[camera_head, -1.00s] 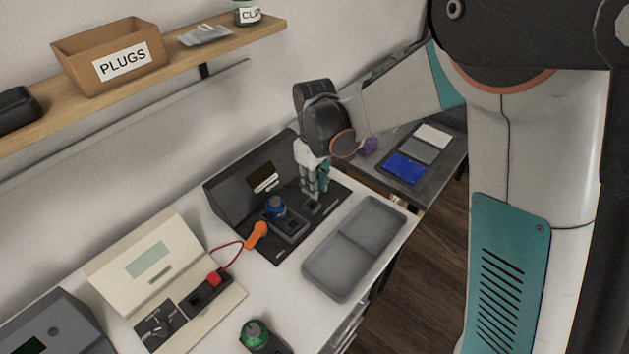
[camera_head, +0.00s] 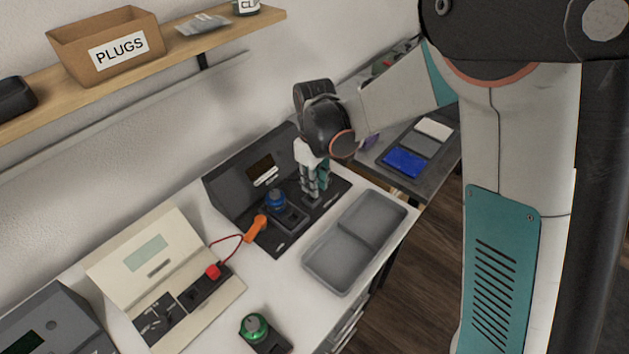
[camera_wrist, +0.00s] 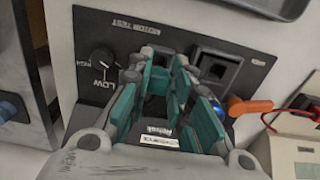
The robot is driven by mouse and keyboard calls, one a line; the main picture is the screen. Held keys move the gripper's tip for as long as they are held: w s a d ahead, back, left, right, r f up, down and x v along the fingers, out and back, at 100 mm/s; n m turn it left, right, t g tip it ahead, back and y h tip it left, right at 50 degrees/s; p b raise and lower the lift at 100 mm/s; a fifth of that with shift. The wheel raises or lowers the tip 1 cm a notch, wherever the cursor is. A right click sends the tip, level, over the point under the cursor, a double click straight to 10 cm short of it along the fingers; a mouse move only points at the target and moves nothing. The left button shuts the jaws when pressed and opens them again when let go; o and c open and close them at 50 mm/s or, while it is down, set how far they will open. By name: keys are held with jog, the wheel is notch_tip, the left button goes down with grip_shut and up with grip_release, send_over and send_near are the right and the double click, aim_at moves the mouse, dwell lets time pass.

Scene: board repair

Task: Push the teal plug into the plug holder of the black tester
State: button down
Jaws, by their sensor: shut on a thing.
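The black tester (camera_head: 222,180) stands against the wall, its dark base plate in front; the wrist view shows its plate (camera_wrist: 95,30) marked MOTOR TEST, with a LOW knob. My gripper (camera_head: 314,198) points down at the right end of the plate, close above or at the small holder there. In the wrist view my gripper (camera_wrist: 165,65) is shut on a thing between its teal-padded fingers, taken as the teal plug. The plug is mostly hidden by the fingers, and I cannot tell how deep it sits.
A grey tray (camera_head: 340,262) lies close on the right. A green-topped part (camera_head: 254,327) stands in front.

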jog(key=shift+f, duration=1.7)
dwell(2.5)
jog(key=c, duration=1.1)
grip_release()
jog(key=shift+r+p, duration=1)
jog(key=shift+r, duration=0.65)
jog(key=shift+r+p, duration=1.85)
jog(key=shift+r, duration=1.05)
